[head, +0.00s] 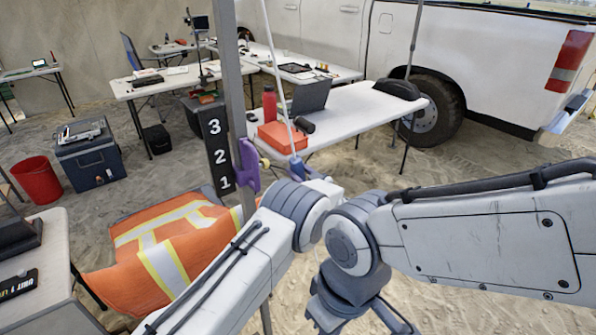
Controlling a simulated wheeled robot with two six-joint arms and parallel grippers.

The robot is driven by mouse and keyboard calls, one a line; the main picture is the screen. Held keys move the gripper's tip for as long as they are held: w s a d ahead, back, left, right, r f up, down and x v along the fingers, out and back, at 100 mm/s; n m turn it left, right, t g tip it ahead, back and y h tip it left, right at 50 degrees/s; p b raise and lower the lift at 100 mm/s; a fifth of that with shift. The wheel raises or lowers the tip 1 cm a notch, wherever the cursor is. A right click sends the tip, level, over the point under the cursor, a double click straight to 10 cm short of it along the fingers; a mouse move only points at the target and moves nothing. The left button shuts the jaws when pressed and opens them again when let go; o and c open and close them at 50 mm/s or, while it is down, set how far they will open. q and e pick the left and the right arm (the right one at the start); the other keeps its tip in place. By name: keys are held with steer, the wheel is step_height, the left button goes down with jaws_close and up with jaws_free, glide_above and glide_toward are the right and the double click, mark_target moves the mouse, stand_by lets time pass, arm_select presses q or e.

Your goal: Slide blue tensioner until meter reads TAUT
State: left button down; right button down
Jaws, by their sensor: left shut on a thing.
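The blue tensioner (297,168) sits low on a white line (275,65) that runs up and out of the picture. My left gripper (298,179) is at the tensioner and shut on it; my own wrist hides most of the fingers. A purple bracket (248,167) with a brass-coloured knob is on the grey post just left of the tensioner. A black plate (216,148) marked 3, 2, 1 is on the post. My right gripper (358,318) points down at the bottom edge, with its fingertips cut off. I can see no readable meter.
A white table (350,112) behind the tensioner holds an orange box (283,136), a red bottle (269,102) and a laptop. An orange vest (165,245) lies left of the post. A white truck (480,70) stands behind. My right arm fills the lower right.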

mark_target(299, 165)
arm_select(q)
steer(key=shift+s+a+r+p, duration=0.1)
steer(key=shift+r+p, duration=0.05)
steer(key=shift+r, duration=0.6)
steer(key=shift+s+a+r+p, duration=0.1)
steer(key=shift+r+p, duration=0.05)
steer(key=shift+r, duration=0.6)
steer(key=shift+f, duration=0.1)
steer(key=shift+c, duration=2.2)
jaws_free()
